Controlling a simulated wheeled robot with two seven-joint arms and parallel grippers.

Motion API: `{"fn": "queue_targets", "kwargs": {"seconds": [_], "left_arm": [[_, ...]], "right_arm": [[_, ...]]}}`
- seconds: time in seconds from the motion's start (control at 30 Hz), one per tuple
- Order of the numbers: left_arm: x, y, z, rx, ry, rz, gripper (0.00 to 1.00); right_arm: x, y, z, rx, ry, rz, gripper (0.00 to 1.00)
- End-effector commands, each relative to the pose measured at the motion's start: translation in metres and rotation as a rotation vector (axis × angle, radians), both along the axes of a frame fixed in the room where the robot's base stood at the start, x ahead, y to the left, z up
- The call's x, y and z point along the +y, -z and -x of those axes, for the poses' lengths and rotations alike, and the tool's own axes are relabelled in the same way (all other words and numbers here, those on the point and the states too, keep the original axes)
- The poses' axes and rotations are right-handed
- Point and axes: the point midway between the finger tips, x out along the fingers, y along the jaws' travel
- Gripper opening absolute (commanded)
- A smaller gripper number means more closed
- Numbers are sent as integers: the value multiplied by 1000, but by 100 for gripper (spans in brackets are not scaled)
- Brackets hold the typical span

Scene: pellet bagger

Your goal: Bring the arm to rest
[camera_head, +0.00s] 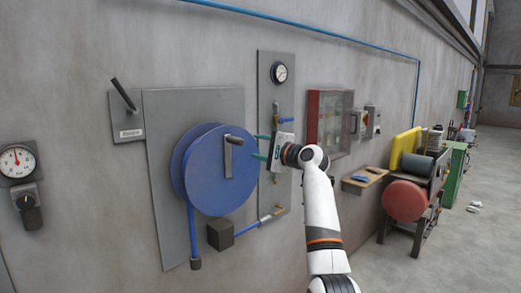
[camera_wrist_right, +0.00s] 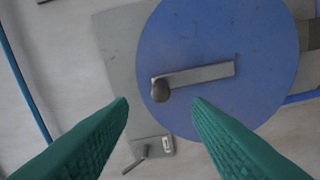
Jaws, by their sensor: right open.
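My right gripper (camera_head: 262,146) is open and empty, its two green fingers spread in front of the right part of a blue hose reel (camera_head: 205,175) on the wall. In the right wrist view the green fingertips (camera_wrist_right: 160,103) stand apart. The blue reel disc (camera_wrist_right: 215,40) with its grey crank handle (camera_wrist_right: 200,75) lies beyond them, and nothing is between the fingers. The crank handle (camera_head: 228,158) also shows in the head view, to the left of the fingertips. I cannot tell the exact gap between fingers and reel. My left gripper is not in view.
A lever on a plate (camera_head: 127,115) and a gauge (camera_head: 18,162) are on the wall to the left. A panel with a gauge (camera_head: 279,72), valves and a red cabinet (camera_head: 328,122) are close to my right arm. A machine with a red drum (camera_head: 404,200) stands at right.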

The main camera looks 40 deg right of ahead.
Motion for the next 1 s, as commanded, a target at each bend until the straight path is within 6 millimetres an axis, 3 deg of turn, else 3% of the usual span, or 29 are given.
{"fn": "queue_targets", "kwargs": {"seconds": [0.37,0.5,0.57,0.77,0.87,1.0], "left_arm": [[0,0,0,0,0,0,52],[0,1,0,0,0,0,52],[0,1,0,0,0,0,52],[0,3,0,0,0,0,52],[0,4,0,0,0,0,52],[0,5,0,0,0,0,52]], "right_arm": [[0,1,-1,1,0,1,45],[4,28,-10,42,6,30,45],[8,57,-18,84,11,61,45],[30,201,-39,286,18,243,45],[42,277,-37,389,5,350,45],[62,382,-19,525,-38,503,45]]}}
